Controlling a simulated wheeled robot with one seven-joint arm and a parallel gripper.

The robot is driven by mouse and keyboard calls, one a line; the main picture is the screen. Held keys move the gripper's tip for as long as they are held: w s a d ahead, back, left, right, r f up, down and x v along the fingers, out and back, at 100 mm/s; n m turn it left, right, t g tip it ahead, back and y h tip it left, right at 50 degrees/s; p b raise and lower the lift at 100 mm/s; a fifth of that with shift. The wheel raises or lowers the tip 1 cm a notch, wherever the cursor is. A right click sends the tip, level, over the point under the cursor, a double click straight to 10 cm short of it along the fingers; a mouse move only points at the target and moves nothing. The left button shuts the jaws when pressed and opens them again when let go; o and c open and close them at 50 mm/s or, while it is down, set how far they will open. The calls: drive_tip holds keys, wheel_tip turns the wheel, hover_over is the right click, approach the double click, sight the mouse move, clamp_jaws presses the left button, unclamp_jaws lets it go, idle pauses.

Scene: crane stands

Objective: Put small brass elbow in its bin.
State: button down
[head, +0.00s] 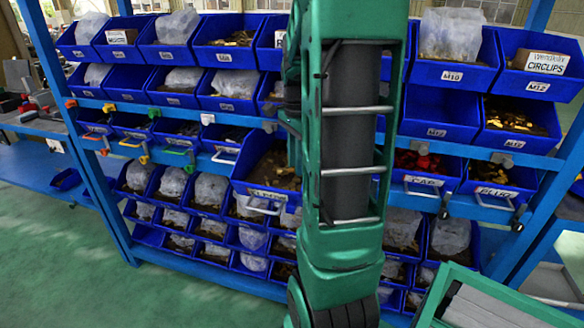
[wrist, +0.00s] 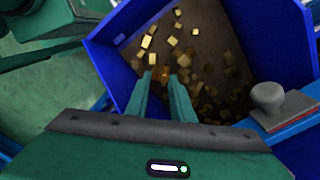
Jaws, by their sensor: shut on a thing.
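My gripper (wrist: 166,84) shows in the wrist view with its two green fingers close together. A small orange-brown brass piece (wrist: 163,74) shows between the fingertips; it is mostly hidden, so its elbow shape cannot be made out. The fingers are over the opening of a large blue bin (wrist: 112,70) with scattered brass pieces (wrist: 150,42) on its dark floor. In the head view a large blue bin (head: 246,188) with a partly readable label and brown contents stands in the middle of the rack, left of my arm. My gripper is hidden behind the arm there.
A blue rack (head: 540,160) holds rows of blue bins, many with clear bags. A grey knob-like object (wrist: 268,96) sits on the blue rail right of the bin in the wrist view. A green-edged tray (head: 436,290) is at lower right. Open green floor (head: 60,240) lies at left.

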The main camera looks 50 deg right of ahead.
drive_tip(key=shift+f, duration=0.7)
drive_tip(key=shift+f, duration=0.15)
drive_tip(key=c, duration=1.5)
unclamp_jaws()
drive_tip(key=shift+c, duration=0.2)
wheel_tip(320, 180, up, 11)
drive_tip(key=s+a+f+n, duration=0.4)
drive_tip(key=s+a+n, duration=0.3)
drive_tip(key=a+n, duration=0.1)
drive_tip(key=s+a+f+n, duration=0.5)
drive_tip(key=s+a+n, duration=0.1)
drive_tip(key=a+n, duration=0.2)
drive_tip(key=shift+s+a+f, duration=0.25)
drive_tip(key=shift+s+a, duration=0.15)
drive_tip(key=shift+a, duration=0.5)
